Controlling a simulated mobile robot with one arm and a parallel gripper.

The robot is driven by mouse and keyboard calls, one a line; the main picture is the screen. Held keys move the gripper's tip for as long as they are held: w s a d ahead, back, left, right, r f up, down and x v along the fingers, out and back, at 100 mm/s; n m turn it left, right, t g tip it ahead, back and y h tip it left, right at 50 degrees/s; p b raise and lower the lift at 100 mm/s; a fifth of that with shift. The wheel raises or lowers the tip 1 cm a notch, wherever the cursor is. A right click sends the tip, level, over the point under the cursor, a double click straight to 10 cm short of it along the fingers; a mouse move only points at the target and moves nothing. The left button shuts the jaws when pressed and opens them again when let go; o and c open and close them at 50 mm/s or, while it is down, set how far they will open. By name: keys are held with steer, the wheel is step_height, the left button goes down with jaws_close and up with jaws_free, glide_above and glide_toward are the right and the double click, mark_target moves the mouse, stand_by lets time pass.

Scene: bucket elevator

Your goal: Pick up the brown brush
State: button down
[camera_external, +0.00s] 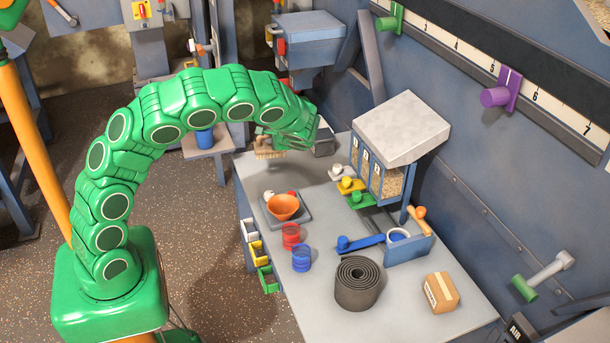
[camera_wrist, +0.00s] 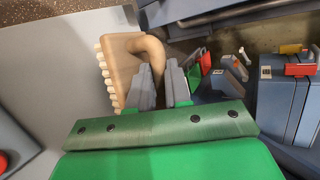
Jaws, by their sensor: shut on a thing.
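The brown brush (camera_external: 267,153) is at the far left end of the grey workbench (camera_external: 262,208), with its pale bristles pointing down. In the wrist view the brush (camera_wrist: 122,66) shows its tan wooden block, a row of cream bristles on the left and a curved handle. My gripper (camera_external: 278,138) is at the brush, at the end of the green arm. In the wrist view my gripper (camera_wrist: 162,78) has its grey fingers closed about the handle's end. The fingers hide part of the handle. I cannot tell whether the bristles touch the bench.
A dark grey box (camera_external: 325,142) stands right of the gripper. The hopper unit (camera_external: 400,128) rises farther right. Red (camera_external: 291,235) and blue (camera_external: 301,258) cups and a black coil (camera_external: 358,284) stand farther forward.

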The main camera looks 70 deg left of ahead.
steer(key=s+d+r, duration=0.4)
steer(key=s+d, duration=0.1)
steer(key=s, duration=0.3)
steer(key=shift+r, duration=0.35)
